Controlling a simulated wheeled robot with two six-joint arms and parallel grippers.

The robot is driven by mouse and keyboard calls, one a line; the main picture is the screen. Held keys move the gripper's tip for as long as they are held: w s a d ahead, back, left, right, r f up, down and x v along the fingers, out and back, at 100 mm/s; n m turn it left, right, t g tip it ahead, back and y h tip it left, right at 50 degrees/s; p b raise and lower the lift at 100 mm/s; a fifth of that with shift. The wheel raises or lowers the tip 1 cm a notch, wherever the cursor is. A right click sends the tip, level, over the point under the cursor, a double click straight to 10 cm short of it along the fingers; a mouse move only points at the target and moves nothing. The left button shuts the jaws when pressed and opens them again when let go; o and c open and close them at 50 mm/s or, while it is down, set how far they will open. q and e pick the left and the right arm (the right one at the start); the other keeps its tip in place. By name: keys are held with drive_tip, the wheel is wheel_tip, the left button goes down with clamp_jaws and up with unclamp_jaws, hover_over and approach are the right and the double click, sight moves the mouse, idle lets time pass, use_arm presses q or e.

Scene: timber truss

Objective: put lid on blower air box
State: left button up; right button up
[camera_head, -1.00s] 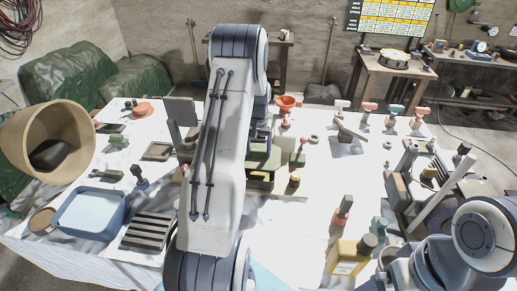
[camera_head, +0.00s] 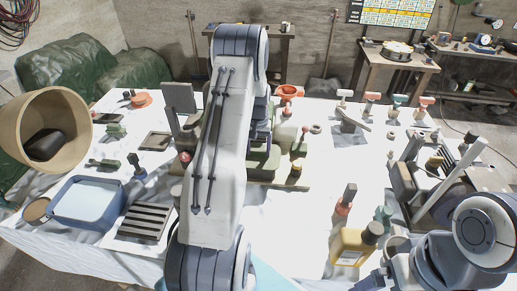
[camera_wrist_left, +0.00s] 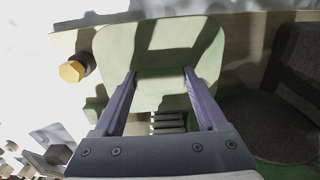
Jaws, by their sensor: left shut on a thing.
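My left gripper (camera_wrist_left: 158,72) is shut on a pale green plate-like piece, which I take to be the lid (camera_wrist_left: 155,48); its two purple fingers reach it from below in the left wrist view. In the head view my left gripper (camera_head: 258,140) is partly behind my own arm, over the green blower assembly (camera_head: 264,166) at mid-table. I take its green body to be the air box; its opening is mostly hidden. A slatted dark part (camera_wrist_left: 168,122) shows between the fingers. I cannot tell whether the lid touches the box. My right gripper is out of view.
A yellow hex knob (camera_wrist_left: 72,71) stands beside the lid. A blue tray (camera_head: 88,222) and slotted rack (camera_head: 146,222) lie front left.

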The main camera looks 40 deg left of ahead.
use_arm(q)
drive_tip(key=shift+f+b, duration=0.55)
drive_tip(key=shift+f, duration=0.25)
idle(0.4)
drive_tip(key=o, duration=1.3)
drive_tip(key=shift+r, duration=0.35)
wheel_tip(320, 180, up, 9)
drive_tip(key=b, duration=0.3)
drive_tip(key=shift+f, duration=0.2)
drive_tip(key=shift+r, duration=0.55)
